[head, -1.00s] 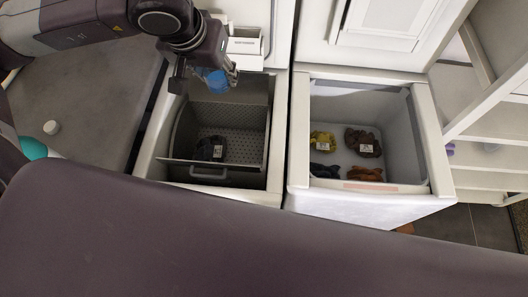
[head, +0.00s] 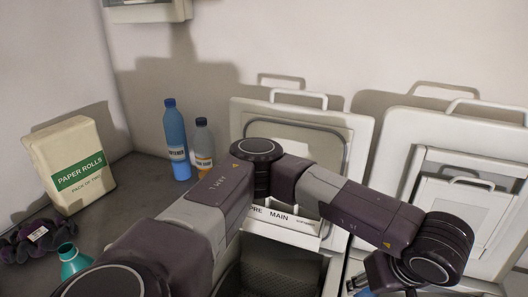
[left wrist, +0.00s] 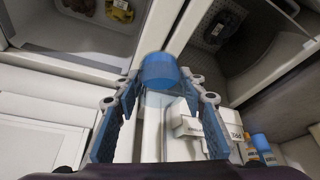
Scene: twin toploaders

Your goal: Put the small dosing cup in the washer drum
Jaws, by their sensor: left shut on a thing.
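The small dosing cup (left wrist: 160,72) is blue and translucent. In the left wrist view it sits between the blue-padded fingertips of my left gripper (left wrist: 162,88), which is shut on it. In this picture the cup lies over the pale strip between the two open machines. The dark washer drum (left wrist: 262,48) is to its upper right, with a dark tagged garment (left wrist: 216,28) inside. In the head view the drum (head: 270,275) shows only in part at the bottom. My left gripper is mostly cut off at the bottom edge there. My right gripper is out of view.
A drawer marked PRE and MAIN (head: 285,227) stands behind the drum. Raised lids (head: 355,135) lean at the back.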

